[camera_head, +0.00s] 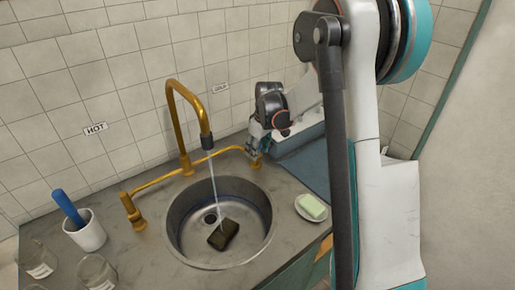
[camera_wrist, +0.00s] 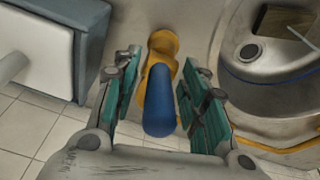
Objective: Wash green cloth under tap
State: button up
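The green cloth (camera_head: 223,234) lies as a dark olive, folded piece on the floor of the round metal sink (camera_head: 258,232), beside the drain. It also shows at the top right of the wrist view (camera_wrist: 284,20). The gold tap (camera_head: 172,110) arches over the sink, and a thin water stream runs from its dark nozzle down to the cloth. My gripper (camera_head: 257,140) is at the tap's right valve, below the COLD label. In the wrist view my gripper (camera_wrist: 158,92) is open, its teal fingers on either side of the blue valve handle (camera_wrist: 159,102), with gaps visible.
A green soap bar (camera_head: 312,205) sits on a white dish right of the sink. The left gold valve (camera_head: 132,211) stands below the HOT label (camera_head: 95,129). A white cup (camera_head: 87,236) with a blue-handled item and glass beakers (camera_head: 97,272) stand on the left counter.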

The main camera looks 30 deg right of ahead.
jog(key=v, duration=1.2)
jog(key=shift+d, duration=0.1)
dwell(0.6)
